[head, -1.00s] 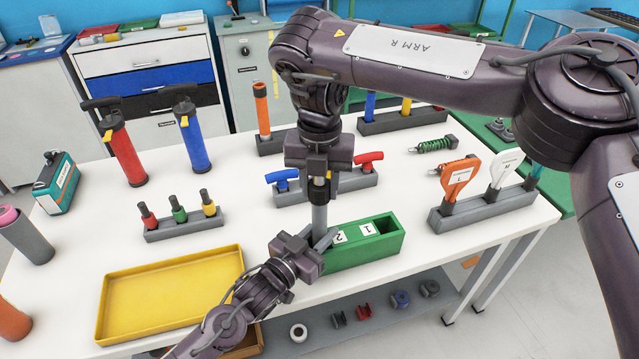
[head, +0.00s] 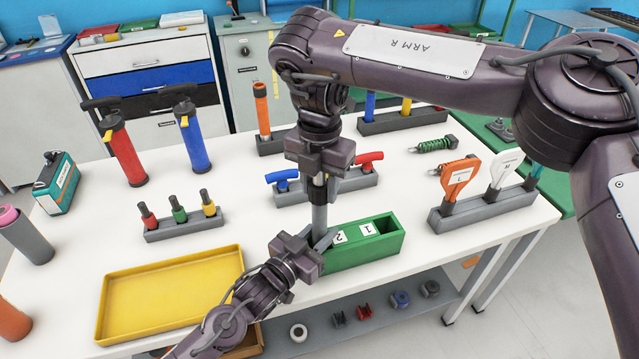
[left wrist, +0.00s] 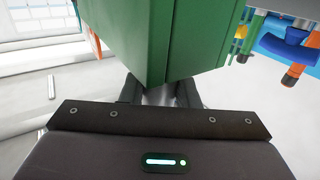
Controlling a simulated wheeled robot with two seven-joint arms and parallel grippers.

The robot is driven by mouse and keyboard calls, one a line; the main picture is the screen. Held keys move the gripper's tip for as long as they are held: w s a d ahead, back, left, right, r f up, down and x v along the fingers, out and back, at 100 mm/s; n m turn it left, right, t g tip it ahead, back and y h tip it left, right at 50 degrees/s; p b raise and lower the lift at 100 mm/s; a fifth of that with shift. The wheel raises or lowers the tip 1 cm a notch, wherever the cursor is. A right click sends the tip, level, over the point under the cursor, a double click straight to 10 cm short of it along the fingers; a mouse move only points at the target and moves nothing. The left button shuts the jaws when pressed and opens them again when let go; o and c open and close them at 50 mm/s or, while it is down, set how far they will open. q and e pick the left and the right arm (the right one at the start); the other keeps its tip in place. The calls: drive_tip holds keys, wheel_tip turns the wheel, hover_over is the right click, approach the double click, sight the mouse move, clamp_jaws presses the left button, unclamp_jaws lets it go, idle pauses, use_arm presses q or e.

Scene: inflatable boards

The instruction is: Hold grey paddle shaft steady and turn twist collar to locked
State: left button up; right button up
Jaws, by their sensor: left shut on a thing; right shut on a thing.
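The grey paddle shaft (head: 319,215) stands upright at the left end of the green block (head: 365,252) with labels 1 and 2. I cannot tell whether its foot is in a slot. My left gripper (head: 322,240) is shut on the lower shaft, beside the block. In the left wrist view its fingers (left wrist: 160,92) close around a grey piece of the shaft (left wrist: 159,97), in front of the green block (left wrist: 160,40). My right gripper (head: 321,184) points down and is shut at the shaft's top, where the twist collar is mostly hidden by its fingers.
Behind the shaft is a grey rack (head: 348,182) with blue and red handles. A yellow tray (head: 170,290) lies to the left. An orange paddle (head: 459,175) and a white paddle (head: 501,168) stand in a rack at right. White table shows between them.

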drive_tip(key=o, duration=1)
drive_tip(key=shift+r, duration=0.15)
wheel_tip(320, 180, up, 12)
drive_tip(key=shift+f, duration=0.1)
use_arm(q)
drive_tip(key=o, duration=1.1)
drive_tip(key=shift+s+a, duration=0.1)
